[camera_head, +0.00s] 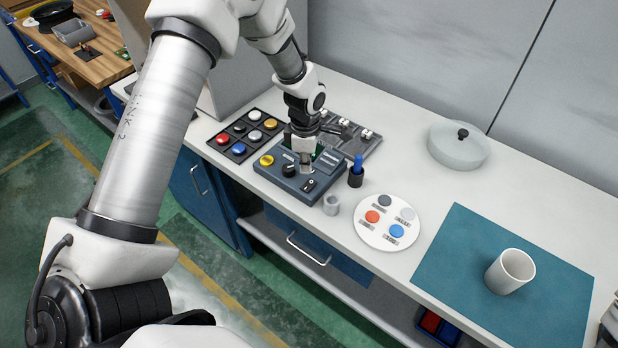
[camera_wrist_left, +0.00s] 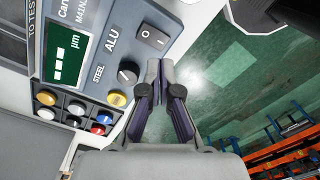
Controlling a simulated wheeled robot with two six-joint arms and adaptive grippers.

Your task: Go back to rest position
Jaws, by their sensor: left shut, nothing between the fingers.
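My left gripper (camera_head: 305,168) is over the front part of a blue-grey test device (camera_head: 268,180). Its fingers are shut with nothing between them. In the left wrist view the closed fingertips (camera_wrist_left: 160,66) are close to the black knob (camera_wrist_left: 128,72) and the rocker switch (camera_wrist_left: 152,38) of the device. I cannot tell whether they touch the panel. The device has a green display (camera_wrist_left: 68,55) and a yellow button (camera_wrist_left: 117,99).
A black tray of coloured caps (camera_head: 240,149) lies left of the device. A blue pen in a black holder (camera_head: 356,178), a grey ring (camera_head: 331,205), a white disc with coloured buttons (camera_head: 366,238) and a white cup (camera_head: 510,271) on a teal mat (camera_head: 450,250) stand to the right. A lidded round container (camera_head: 458,150) is behind.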

